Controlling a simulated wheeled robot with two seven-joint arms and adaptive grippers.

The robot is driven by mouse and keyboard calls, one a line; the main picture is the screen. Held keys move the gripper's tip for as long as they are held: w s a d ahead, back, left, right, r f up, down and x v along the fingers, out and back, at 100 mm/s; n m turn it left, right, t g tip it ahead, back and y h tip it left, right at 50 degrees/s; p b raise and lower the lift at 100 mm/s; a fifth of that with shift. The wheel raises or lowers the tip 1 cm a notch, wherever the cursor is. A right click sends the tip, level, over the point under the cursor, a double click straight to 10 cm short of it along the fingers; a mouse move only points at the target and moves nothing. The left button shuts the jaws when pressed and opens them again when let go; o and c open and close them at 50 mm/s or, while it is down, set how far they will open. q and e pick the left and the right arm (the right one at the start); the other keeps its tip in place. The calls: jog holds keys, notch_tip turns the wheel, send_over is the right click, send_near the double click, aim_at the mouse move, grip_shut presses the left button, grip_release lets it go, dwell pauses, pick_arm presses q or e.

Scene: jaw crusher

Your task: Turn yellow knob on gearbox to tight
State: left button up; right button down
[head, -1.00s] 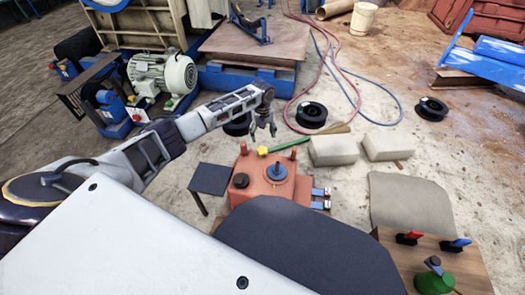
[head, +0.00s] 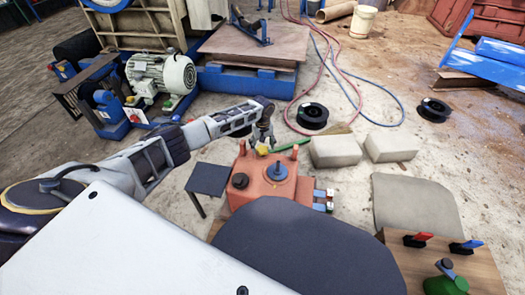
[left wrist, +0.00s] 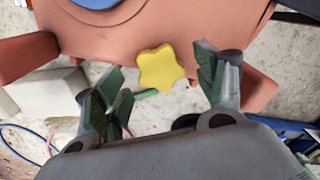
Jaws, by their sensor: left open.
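The orange-red gearbox (head: 268,186) stands low in front of me in the head view, with a blue knob (head: 277,171) and a dark cap on top. The yellow star-shaped knob (left wrist: 161,68) is on the gearbox side in the left wrist view; in the head view it shows small as the yellow knob (head: 262,151) just below the fingers. My left gripper (head: 262,143) is open at the gearbox's far side. In the left wrist view its fingers (left wrist: 160,90) are spread on both sides of the knob, with gaps to it. My right gripper is not in view.
A green bar (head: 290,146) lies behind the gearbox. A small dark table (head: 208,180) stands left of it, and pale blocks (head: 335,151) lie to the right. A dark rounded panel (head: 305,245) covers the near foreground. Black spools and hoses lie farther back.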

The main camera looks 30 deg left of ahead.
pick_arm(q)
jog(key=shift+f+b, duration=0.45)
jog(key=shift+f, duration=0.55)
jog(key=c, duration=1)
jog(key=shift+c, duration=0.2)
